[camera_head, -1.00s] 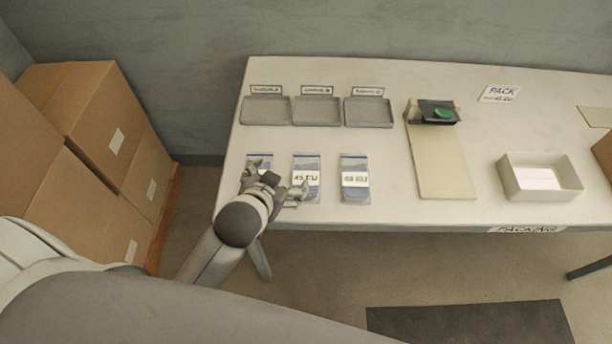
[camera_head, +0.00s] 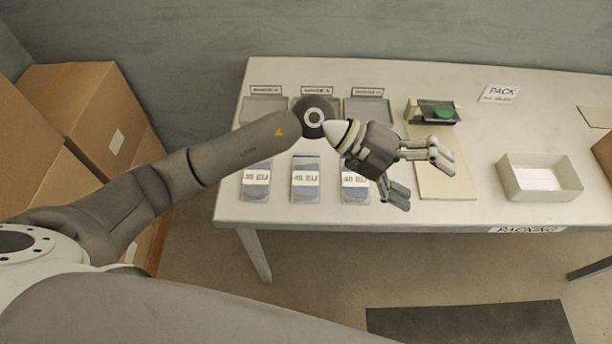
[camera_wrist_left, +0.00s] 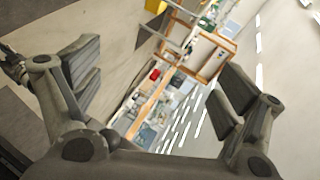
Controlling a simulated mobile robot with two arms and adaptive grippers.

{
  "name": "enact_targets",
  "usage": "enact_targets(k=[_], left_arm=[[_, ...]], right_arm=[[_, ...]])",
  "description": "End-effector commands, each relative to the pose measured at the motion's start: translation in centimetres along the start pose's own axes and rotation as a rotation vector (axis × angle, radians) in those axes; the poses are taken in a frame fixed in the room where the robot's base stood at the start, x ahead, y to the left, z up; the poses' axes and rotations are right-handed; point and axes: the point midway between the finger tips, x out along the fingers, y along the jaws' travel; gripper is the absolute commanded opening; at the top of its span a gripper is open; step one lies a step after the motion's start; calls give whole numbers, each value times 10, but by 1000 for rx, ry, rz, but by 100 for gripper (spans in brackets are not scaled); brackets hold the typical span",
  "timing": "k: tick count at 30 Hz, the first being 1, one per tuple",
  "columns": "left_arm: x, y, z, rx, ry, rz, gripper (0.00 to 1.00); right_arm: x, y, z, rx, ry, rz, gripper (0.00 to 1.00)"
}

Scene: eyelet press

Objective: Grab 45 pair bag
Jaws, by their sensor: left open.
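Three clear bags lie in a row along the table's near left edge. The middle one, labelled 45 EU (camera_head: 305,178), has a blue strip along its top and is in full view. The left bag (camera_head: 256,180) has a label that looks like 38 EU. The right bag (camera_head: 354,182), labelled 48 EU, is partly hidden by my left gripper. My left gripper (camera_head: 422,175) is open and empty, to the right of the 45 EU bag, with its fingers pointing right. In the left wrist view, no bag shows between the spread fingers (camera_wrist_left: 155,85).
Three grey trays stand behind the bags, the middle one (camera_head: 299,104) partly covered by my arm. A beige board with a green-topped press (camera_head: 442,112) lies right of them. A white box (camera_head: 540,191) and PACK sign (camera_head: 499,93) are further right. Cartons (camera_head: 88,105) stack at the left.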

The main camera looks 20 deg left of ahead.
Motion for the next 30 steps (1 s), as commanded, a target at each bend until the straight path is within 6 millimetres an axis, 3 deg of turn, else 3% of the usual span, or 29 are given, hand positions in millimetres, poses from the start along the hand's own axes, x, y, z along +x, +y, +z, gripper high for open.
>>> enact_targets(k=[3,6,9,12,15,19,30], left_arm=[[-28,58,28,30,-33,356,92],[-70,100,55,12,-99,635,92],[-118,125,77,-24,-182,863,92],[-159,138,92,-64,-259,1024,92],[-185,143,100,-93,-310,1120,92],[-196,154,104,-113,-335,1169,92],[-179,196,112,-110,-335,1168,92]], right_arm=[[0,1,0,0,0,1,27],[0,1,0,0,0,1,27],[0,1,0,1,-1,1,27],[1,1,0,1,-1,1,27],[1,0,0,0,0,1,27],[-2,0,0,0,0,0,27],[-8,-2,-1,0,0,-3,27]])
